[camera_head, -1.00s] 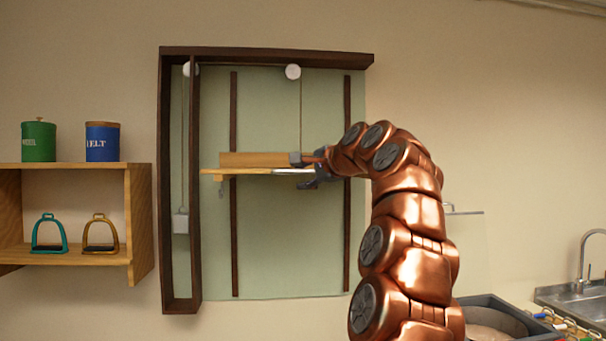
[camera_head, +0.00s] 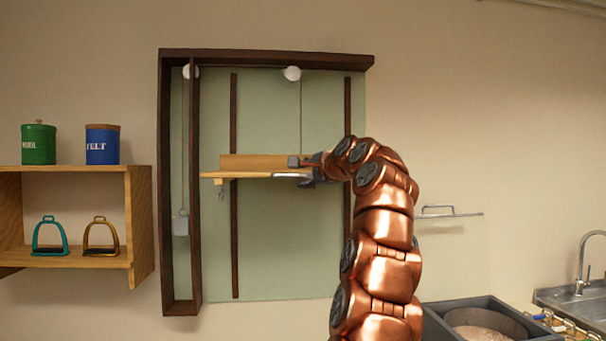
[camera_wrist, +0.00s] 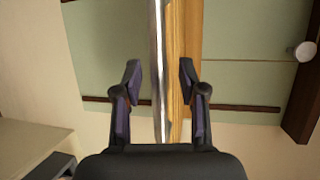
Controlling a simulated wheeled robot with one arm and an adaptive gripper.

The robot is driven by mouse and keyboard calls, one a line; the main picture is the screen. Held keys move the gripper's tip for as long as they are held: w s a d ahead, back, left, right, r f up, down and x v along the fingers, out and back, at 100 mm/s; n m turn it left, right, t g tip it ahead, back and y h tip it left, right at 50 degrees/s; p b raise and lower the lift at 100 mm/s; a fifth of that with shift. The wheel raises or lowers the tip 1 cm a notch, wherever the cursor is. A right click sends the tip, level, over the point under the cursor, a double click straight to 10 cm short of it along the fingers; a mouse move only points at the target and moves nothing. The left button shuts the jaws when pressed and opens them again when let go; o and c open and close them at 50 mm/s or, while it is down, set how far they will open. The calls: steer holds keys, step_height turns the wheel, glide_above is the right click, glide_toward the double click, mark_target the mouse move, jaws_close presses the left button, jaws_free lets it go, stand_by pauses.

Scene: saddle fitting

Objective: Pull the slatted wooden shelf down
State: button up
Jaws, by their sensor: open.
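The slatted wooden shelf (camera_head: 255,162) hangs at mid-height in the dark-framed green wall panel, level in the camera_head view. My gripper (camera_head: 302,171) is at its right end, one finger above the shelf's level and one below. In the wrist view, my open gripper (camera_wrist: 160,72) has its fingers on either side of the wooden shelf edge (camera_wrist: 178,75) and a pale metal strip (camera_wrist: 158,60) along it. Gaps show beside both fingers, clearest on the left. The shelf's right end is partly hidden by my gripper and arm.
A cord runs from a white pulley (camera_head: 292,73) down to the shelf. A wall shelf (camera_head: 100,168) with canisters and stirrups is at left. A dark bin (camera_head: 500,310) and a sink are at lower right.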

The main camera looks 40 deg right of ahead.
steer(key=shift+w+d+f, duration=0.1)
steer(key=shift+w+f, duration=0.1)
steer(key=shift+w, duration=0.3)
jaws_close()
stand_by(0.4)
